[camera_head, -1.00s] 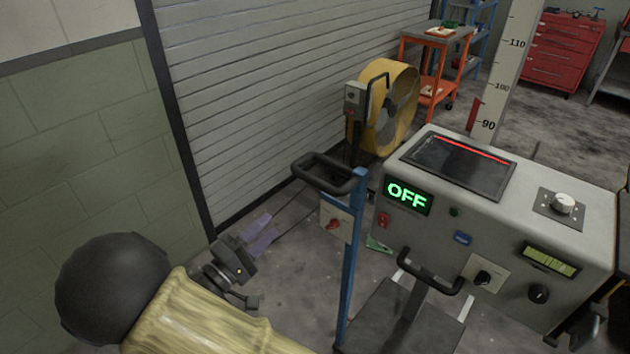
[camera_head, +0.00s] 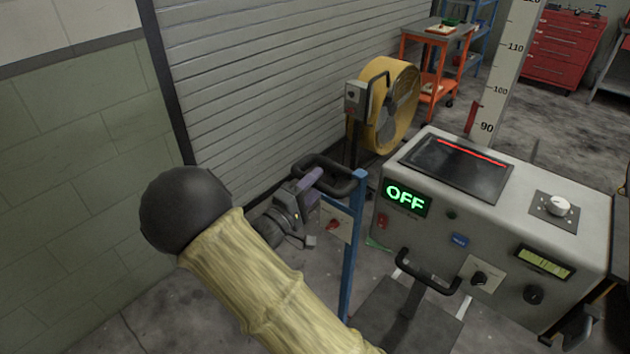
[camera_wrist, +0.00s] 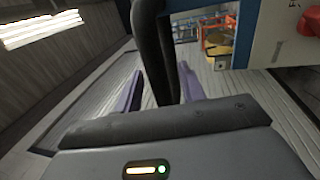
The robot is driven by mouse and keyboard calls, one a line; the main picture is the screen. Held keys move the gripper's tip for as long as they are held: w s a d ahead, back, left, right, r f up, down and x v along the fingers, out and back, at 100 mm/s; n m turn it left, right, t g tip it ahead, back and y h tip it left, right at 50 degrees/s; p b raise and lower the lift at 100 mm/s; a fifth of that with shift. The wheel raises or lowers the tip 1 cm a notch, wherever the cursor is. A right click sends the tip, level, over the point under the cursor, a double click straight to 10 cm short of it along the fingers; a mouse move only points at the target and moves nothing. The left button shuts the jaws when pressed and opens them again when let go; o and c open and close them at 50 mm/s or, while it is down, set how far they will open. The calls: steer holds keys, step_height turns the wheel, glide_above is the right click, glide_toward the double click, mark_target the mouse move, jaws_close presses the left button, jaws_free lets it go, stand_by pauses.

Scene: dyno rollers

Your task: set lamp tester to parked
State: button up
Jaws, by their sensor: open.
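No label I can read says which device is the lamp tester. A grey console (camera_head: 395,235) shows a green OFF display (camera_head: 408,197), a sloped screen, a black knob (camera_head: 479,279) and a white top knob (camera_head: 559,205). Left of it, a blue post (camera_head: 352,270) carries a black loop handle (camera_head: 335,180) and a light plate with a red knob (camera_head: 333,225). My gripper (camera_head: 310,185) is open beside this handle. In the wrist view, the handle (camera_wrist: 152,50) shows between the purple fingers (camera_wrist: 160,88), seemingly not gripped. The red knob (camera_wrist: 308,22) is at upper right.
A ribbed shutter wall (camera_head: 270,90) runs behind my gripper. A yellow fan (camera_head: 385,105) stands beyond the post. A second black handle (camera_head: 425,272) is in front of the console. A tall numbered scale (camera_head: 505,75) rises behind it.

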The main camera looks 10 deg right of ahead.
steer(key=shift+w+d+r, duration=0.1)
steer(key=shift+w+d, duration=0.15)
steer(key=shift+a, duration=0.1)
jaws_close()
